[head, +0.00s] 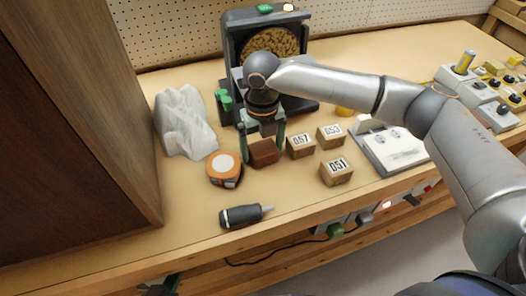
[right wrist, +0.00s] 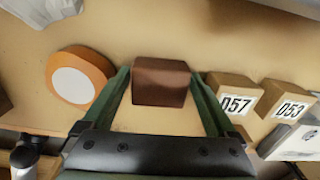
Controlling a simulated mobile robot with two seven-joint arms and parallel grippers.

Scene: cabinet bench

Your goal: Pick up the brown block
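The brown block (head: 263,152) sits on the wooden bench, between the orange-and-black round item and the numbered blocks. My right gripper (head: 264,150) points down over it, with one green finger on each side. In the right wrist view the brown block (right wrist: 160,82) lies between the fingertips of my right gripper (right wrist: 161,78). The fingers are apart, with slight gaps beside the block, so it does not look gripped. A dark and green part, seemingly my left gripper (head: 168,284), shows at the bottom edge, below the bench front; its fingers are mostly hidden.
Light wooden blocks numbered 057 (head: 300,146), 053 (head: 330,136) and 051 (head: 337,171) stand to the right. The orange round item (head: 224,169) is close on the left. A dark-handled tool (head: 245,215) lies in front. A grey rock (head: 186,122) and dark machine (head: 235,50) stand behind.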

